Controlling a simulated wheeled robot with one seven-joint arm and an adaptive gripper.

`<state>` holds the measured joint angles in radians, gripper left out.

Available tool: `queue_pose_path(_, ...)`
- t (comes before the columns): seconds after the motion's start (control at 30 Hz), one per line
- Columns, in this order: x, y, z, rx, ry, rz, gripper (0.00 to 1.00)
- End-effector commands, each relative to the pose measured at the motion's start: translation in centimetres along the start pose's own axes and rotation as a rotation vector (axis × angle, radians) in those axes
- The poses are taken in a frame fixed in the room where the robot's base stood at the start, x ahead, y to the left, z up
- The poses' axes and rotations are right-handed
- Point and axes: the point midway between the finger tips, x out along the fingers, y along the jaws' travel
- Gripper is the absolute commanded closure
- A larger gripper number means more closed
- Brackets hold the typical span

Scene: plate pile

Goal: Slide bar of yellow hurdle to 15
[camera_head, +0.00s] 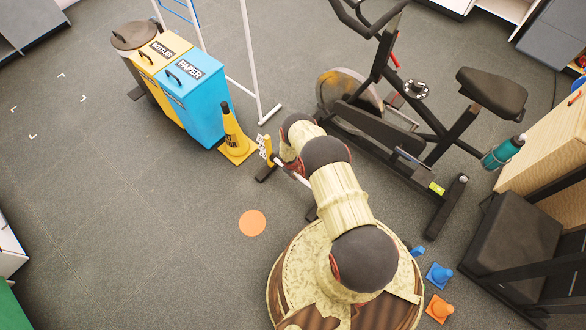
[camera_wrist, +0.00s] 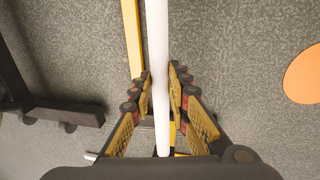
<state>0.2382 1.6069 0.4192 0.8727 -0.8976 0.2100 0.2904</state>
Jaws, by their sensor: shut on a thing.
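The yellow hurdle (camera_head: 269,150) stands on the floor beside the yellow cone, with a plate of small markings (camera_head: 262,146) on its post. The markings are too small to read. Its white bar (camera_head: 291,171) shows partly beside my arm; the rest is hidden. In the wrist view the white bar (camera_wrist: 157,40) runs from the top edge down between the fingers of my gripper (camera_wrist: 160,82). The gripper is shut on the bar. A yellow hurdle part (camera_wrist: 132,38) and a black foot (camera_wrist: 60,112) lie to the left.
A yellow cone (camera_head: 233,137) and blue paper bin (camera_head: 198,98) stand left of the hurdle. An exercise bike (camera_head: 400,120) is close on the right. An orange disc (camera_head: 252,223) lies on open floor. Small cones (camera_head: 439,308) lie near my base.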

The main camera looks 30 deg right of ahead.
Motion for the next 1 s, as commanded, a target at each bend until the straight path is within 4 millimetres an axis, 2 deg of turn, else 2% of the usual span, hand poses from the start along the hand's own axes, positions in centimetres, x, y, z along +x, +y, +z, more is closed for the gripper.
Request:
queue_pose_path(0.17, 0.2, 0.0, 0.0, 0.001, 0.002, 0.0, 1.0)
queue_pose_path(0.2, 0.3, 0.0, 0.0, 0.001, 0.001, 0.0, 0.81)
queue_pose_path(0.5, 0.2, -0.1, 0.0, 0.0, 0.0, -0.001, 0.64)
queue_pose_path(0.83, 0.1, -0.1, 0.0, 0.0, 0.0, -0.001, 0.64)
queue_pose_path(1.0, -0.9, 0.0, -0.1, -0.002, 0.001, 0.0, 0.64)
